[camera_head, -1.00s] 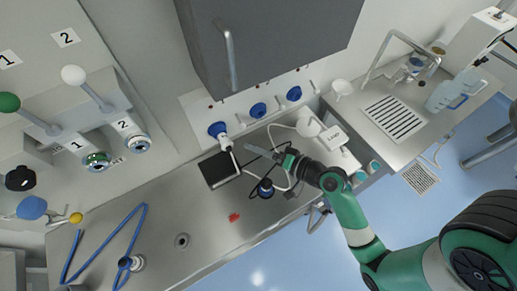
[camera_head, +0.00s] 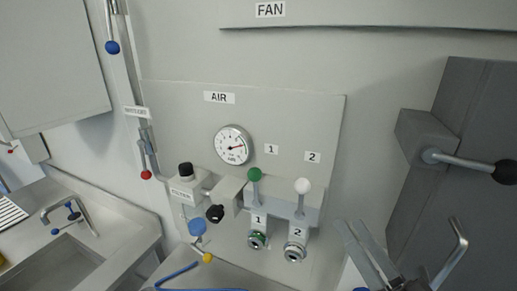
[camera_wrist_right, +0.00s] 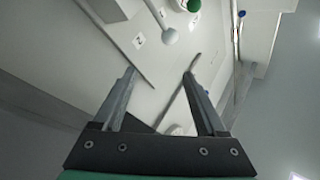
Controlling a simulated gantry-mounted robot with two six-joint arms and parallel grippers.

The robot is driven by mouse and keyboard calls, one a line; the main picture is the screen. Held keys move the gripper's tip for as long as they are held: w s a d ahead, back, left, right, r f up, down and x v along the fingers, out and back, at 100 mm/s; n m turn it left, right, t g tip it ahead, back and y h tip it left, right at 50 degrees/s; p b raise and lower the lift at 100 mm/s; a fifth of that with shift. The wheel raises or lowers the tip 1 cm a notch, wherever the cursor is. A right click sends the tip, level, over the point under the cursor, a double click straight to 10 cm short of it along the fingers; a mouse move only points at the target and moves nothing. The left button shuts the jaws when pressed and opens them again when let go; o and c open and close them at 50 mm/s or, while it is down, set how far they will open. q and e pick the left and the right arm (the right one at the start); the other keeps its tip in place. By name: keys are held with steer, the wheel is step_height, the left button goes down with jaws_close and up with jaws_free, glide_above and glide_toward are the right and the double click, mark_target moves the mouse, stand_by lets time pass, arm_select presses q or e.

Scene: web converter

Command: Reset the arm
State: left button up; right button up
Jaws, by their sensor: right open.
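My right gripper (camera_head: 353,225) shows at the lower right of the head view, in front of the wall between the air panel and a grey cabinet. Its two long grey fingers are spread and point up. In the right wrist view its fingers (camera_wrist_right: 159,74) stand wide apart with nothing between them. Past the fingertips there, a white ball knob (camera_wrist_right: 170,36) and a green ball knob (camera_wrist_right: 193,6) show near the top. My left gripper is not in view.
The air panel (camera_head: 180,100) carries a gauge (camera_head: 233,145), a green-knobbed lever (camera_head: 254,175), a white-knobbed lever (camera_head: 302,186) and couplings (camera_head: 296,252). The grey cabinet (camera_head: 460,130) with a black-knobbed handle (camera_head: 503,172) stands right of my gripper. A sink (camera_head: 60,262) is at lower left.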

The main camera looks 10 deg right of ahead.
steer(key=s+a+r+n+t, duration=0.1)
steer(key=s+r+n+t, duration=0.2)
steer(key=r, duration=0.8)
steer(key=s+a+r+n+t, duration=0.25)
steer(key=s+r, duration=0.35)
steer(key=r, duration=0.5)
step_height(320, 180, up, 17)
steer(key=d+m+h+p, duration=0.1)
steer(key=d+h+p, duration=0.2)
steer(key=p, duration=1.4)
steer(key=shift+f+t+h, duration=0.15)
steer(key=shift+t+h, duration=0.15)
steer(key=shift+t, duration=0.15)
steer(key=shift+w, duration=0.1)
steer(key=shift+c, duration=0.3)
